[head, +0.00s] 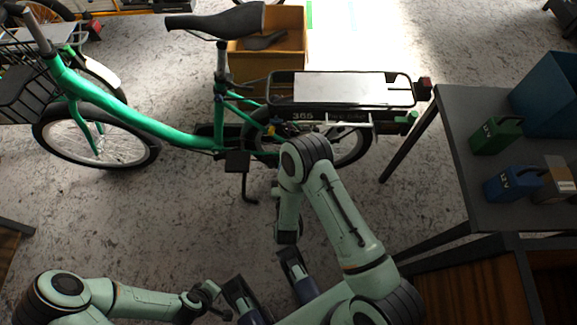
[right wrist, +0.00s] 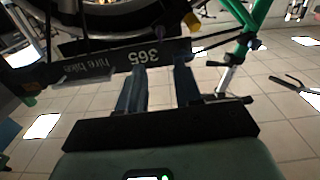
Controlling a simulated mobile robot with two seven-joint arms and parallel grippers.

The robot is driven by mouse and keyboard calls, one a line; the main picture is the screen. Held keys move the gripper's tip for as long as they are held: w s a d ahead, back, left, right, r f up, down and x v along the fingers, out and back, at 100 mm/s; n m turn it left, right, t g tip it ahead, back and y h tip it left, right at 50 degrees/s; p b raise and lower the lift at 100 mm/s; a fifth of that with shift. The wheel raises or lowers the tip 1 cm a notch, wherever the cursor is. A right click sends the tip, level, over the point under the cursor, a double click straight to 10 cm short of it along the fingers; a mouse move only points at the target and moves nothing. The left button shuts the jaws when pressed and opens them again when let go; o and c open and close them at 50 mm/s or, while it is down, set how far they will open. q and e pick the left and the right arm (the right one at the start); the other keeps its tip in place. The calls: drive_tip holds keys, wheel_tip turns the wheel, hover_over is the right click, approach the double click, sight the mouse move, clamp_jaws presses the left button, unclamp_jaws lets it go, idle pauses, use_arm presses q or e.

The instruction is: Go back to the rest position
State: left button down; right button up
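My right arm reaches up in the middle of the head view and folds down at its elbow. My right gripper (head: 268,283) seems to be the pair of dark fingers with blue bases low in the head view. Its fingers stand wide apart in the right wrist view (right wrist: 160,88), with nothing between them. It is on the near side of the green bike (head: 190,138), apart from it. My left arm lies low at the left of the head view; I cannot make out its fingers.
The bike's rear rack (head: 340,88) is just beyond my right elbow. At right, a dark table (head: 455,110) holds a green case (head: 496,135), a blue case (head: 513,184) and a blue bin (head: 550,95). Bare floor (head: 190,220) lies between bike and left arm.

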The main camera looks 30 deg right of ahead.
drive_tip(key=shift+s, duration=0.1)
idle(0.5)
